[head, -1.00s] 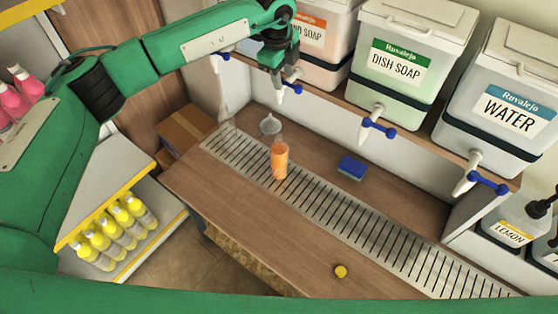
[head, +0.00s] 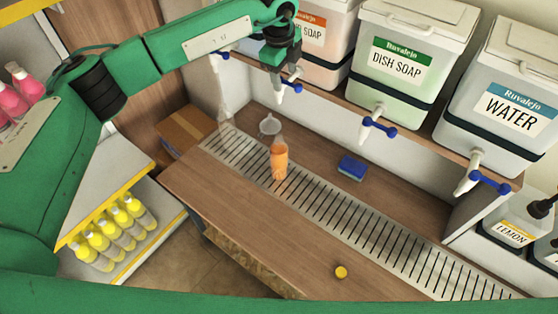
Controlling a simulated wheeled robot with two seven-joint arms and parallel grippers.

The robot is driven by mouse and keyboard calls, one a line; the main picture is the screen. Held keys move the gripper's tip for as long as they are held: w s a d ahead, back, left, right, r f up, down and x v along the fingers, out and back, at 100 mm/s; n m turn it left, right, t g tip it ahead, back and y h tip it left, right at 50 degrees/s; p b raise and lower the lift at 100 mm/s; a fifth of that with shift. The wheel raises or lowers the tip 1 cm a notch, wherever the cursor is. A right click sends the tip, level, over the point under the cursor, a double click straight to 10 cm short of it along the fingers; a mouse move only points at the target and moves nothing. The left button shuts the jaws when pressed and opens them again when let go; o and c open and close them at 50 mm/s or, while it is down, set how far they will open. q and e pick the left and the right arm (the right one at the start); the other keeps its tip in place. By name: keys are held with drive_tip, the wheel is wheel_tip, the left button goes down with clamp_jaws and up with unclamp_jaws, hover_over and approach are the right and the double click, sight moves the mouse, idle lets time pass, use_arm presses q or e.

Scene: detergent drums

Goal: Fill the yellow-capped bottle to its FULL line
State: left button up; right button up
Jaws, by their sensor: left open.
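A clear bottle (head: 279,161) stands upright and uncapped on the slotted drain grate, holding orange liquid up to its upper part. Its FULL line is too small to make out. A yellow cap (head: 341,272) lies on the wooden counter near the front. The soap drum (head: 326,62) with an orange label reading "…ND SOAP" stands on the shelf, partly hidden by my left arm. Its blue-handled tap (head: 291,87) is above and behind the bottle. My left gripper (head: 286,77) is open and empty right by this tap; contact cannot be told. My right gripper is not in view.
Dish soap (head: 397,60) and water (head: 503,105) drums stand to the right, with blue-handled taps. A funnel (head: 270,126), a clear vessel (head: 226,118) and a blue sponge (head: 351,168) are on the counter. Yellow-topped bottles (head: 113,233) fill a lower-left shelf. The right grate is clear.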

use_arm(q)
drive_tip(key=r, duration=0.4)
drive_tip(key=shift+s+a+r+p, duration=0.1)
drive_tip(key=shift+s+r+p, duration=0.1)
drive_tip(key=shift+s+p, duration=0.15)
idle(0.3)
